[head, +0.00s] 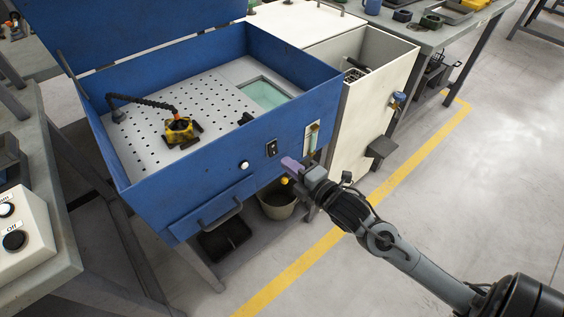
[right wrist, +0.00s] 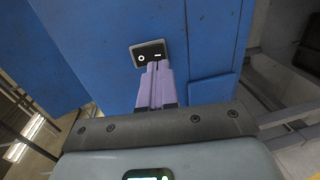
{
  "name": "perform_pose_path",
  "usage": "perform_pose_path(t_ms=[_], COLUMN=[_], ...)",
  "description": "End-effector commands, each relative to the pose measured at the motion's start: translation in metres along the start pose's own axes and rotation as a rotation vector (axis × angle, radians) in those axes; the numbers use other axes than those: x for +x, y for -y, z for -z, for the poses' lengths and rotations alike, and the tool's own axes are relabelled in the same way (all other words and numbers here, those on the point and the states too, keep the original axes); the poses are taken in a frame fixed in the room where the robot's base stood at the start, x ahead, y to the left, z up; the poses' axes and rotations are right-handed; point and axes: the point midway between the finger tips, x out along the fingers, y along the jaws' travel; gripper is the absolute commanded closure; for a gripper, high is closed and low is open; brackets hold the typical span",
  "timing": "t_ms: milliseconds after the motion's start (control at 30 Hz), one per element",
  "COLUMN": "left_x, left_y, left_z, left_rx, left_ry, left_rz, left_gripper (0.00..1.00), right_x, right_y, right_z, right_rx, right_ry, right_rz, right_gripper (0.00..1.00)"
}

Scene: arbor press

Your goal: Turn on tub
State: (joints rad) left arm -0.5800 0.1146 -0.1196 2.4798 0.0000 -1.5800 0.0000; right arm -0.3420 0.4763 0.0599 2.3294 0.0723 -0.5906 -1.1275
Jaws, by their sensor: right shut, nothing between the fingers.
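The blue tub (head: 190,190) stands open, with a perforated white tray inside. A black rocker switch (head: 272,148) is on its front wall; in the right wrist view the switch (right wrist: 150,52) shows a circle and a dash. My right gripper (head: 288,163) is shut and empty, with its purple fingers just in front of the tub wall near the switch. In the right wrist view the fingertips (right wrist: 158,66) overlap the lower edge of the switch. I cannot tell whether they touch it. My left gripper is not in view.
A white round button (head: 244,165) is on the tub front, left of the switch. A handle (head: 220,212) is below it. A bucket (head: 277,203) stands beneath the tub. A cream cabinet (head: 362,120) adjoins on the right. The floor at right is clear.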

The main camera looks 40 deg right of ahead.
Motion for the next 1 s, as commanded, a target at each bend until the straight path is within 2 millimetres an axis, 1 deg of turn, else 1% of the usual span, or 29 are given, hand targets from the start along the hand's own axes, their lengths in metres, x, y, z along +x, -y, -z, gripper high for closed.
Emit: perform_pose_path(t_ms=[33,100,300,500,833,933,1000], left_x=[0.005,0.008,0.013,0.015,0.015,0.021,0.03], left_y=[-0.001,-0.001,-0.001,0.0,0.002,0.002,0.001], left_z=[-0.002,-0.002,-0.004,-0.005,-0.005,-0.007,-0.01], left_rx=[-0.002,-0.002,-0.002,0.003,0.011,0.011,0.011], left_ry=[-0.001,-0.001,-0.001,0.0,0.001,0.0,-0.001], left_rz=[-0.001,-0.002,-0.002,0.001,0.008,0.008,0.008], left_gripper=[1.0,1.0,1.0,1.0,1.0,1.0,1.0], right_x=[0.007,0.015,0.03,0.035,0.035,0.037,0.041], right_y=[0.002,0.002,0.002,0.001,0.001,0.004,0.009], right_z=[0.0,0.0,0.0,0.0,0.0,0.0,0.0], right_rx=[0.0,-0.001,-0.001,-0.001,0.0,0.0,0.002], right_ry=[0.0,0.0,0.0,0.0,0.0,-0.001,-0.001], right_rz=[-0.002,-0.001,0.001,0.001,0.001,-0.016,-0.047], right_gripper=[1.0,1.0,1.0,1.0,1.0,1.0,1.0])
